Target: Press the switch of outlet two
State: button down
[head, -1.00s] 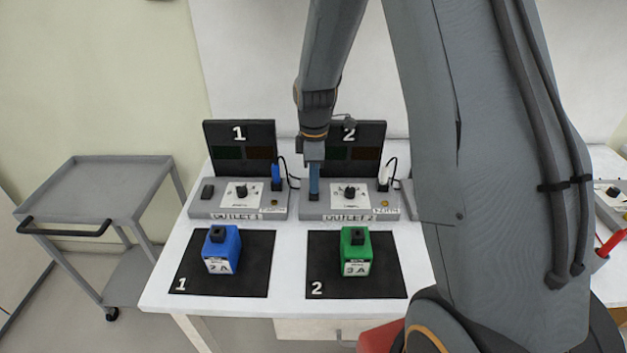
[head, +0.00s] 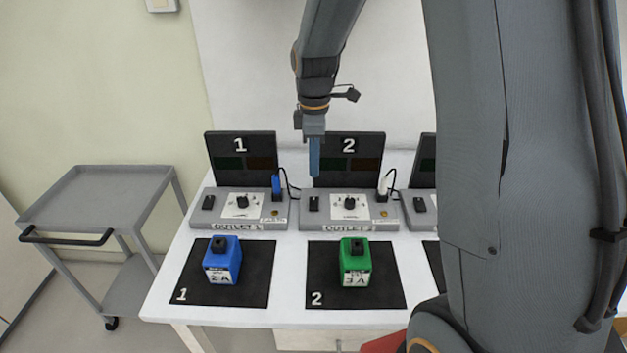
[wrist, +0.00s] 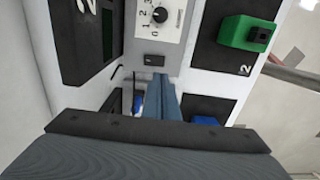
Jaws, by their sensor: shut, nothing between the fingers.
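The outlet two unit (head: 330,222) is a grey box with a dark panel (head: 349,147) marked 2 behind it. Its small black switch (head: 313,204) is at the left end of the box, left of a round dial (head: 350,202). In the wrist view the switch (wrist: 154,61) shows just beyond my fingertips. My gripper (head: 314,176) is shut and empty, pointing down above the switch with a gap between. The closed fingers (wrist: 160,80) also show in the wrist view. The panel's green and red fields both look dim. Whether the switch is on, I cannot tell.
Outlet 1 (head: 225,221) stands to the left with a blue plug (head: 276,186). A white plug (head: 383,185) stands at outlet two's right. A green block (head: 355,262) and a blue block (head: 222,261) sit on black mats in front. A grey cart (head: 105,190) stands left.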

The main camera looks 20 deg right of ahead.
jog(key=shift+s+a+r+b, duration=0.1)
jog(key=shift+s+r+b, duration=0.1)
jog(key=shift+r, duration=0.65)
jog(key=shift+s+r+b, duration=0.1)
jog(key=shift+r+b, duration=0.05)
jog(key=shift+r, duration=0.65)
